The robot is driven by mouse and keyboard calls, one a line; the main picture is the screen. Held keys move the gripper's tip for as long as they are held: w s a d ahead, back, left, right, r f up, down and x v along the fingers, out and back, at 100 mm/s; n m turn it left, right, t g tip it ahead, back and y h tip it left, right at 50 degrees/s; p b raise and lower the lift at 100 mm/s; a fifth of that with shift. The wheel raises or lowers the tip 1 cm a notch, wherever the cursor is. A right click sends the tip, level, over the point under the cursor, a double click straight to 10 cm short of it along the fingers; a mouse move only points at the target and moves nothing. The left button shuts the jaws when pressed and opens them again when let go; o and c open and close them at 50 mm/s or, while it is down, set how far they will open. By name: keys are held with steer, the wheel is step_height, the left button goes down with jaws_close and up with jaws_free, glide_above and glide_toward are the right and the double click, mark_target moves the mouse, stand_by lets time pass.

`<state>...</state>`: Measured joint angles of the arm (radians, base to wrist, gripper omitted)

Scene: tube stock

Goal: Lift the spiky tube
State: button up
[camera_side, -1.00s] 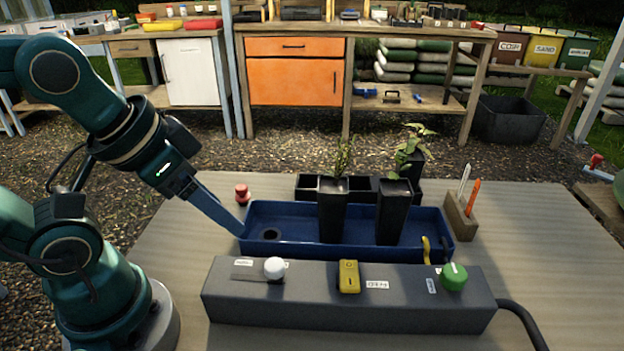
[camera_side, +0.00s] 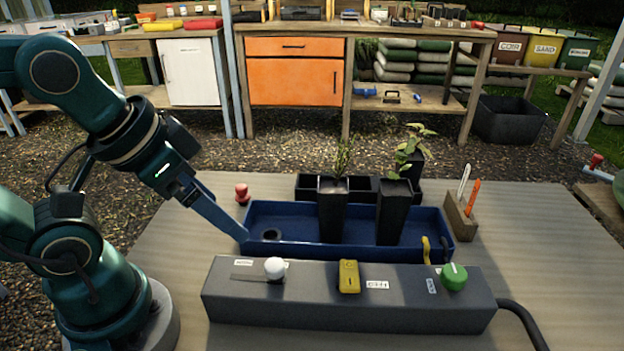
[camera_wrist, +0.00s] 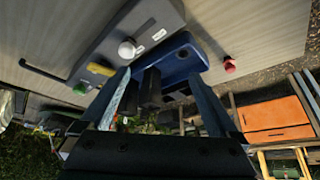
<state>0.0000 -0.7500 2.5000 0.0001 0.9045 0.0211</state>
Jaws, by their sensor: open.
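The spiky tube is a tall black square pot (camera_side: 332,212) with a thin, narrow-leaved plant, upright in the blue tray (camera_side: 285,246). A similar black pot (camera_side: 393,215) with a broad-leaved plant stands to its right. My gripper (camera_side: 243,238) reaches down at a slant to the tray's left end, apart from both pots. In the wrist view my gripper (camera_wrist: 160,76) shows two spread fingers with nothing held. The pots appear dark between the fingers there, the spiky tube (camera_wrist: 151,88) being the nearer one; their foliage is partly hidden low in that view.
A grey control box (camera_side: 350,310) with a white knob, yellow switch and green knob lies in front of the tray. A black rack (camera_side: 308,188) stands behind it. A red knob (camera_side: 242,193) is at the back left, and a wooden marker block (camera_side: 459,218) at the right.

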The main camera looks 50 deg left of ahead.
steer(key=w+r+m, duration=0.3)
steer(key=w+r, duration=0.1)
steer(key=r, duration=0.1)
steer(key=m+g, duration=0.4)
steer(key=m, duration=0.1)
glide_toward(333, 184)
steer(key=shift+s+a+f, duration=0.15)
steer(key=shift+s+f, duration=0.2)
steer(key=shift+f, duration=0.2)
steer(key=shift+s+a+f, duration=0.1)
steer(key=shift+s+f, duration=0.25)
steer(key=shift+f, duration=0.2)
steer(key=shift+m+g, duration=0.4)
steer(key=shift+g, duration=0.4)
steer(key=w+f, duration=0.1)
steer(key=f, duration=0.1)
steer(key=w+f, duration=0.1)
steer(key=f, duration=0.4)
steer(key=shift+w+d, duration=0.25)
steer(key=shift+w, duration=0.15)
steer(key=shift+f, duration=2.65)
jaws_close()
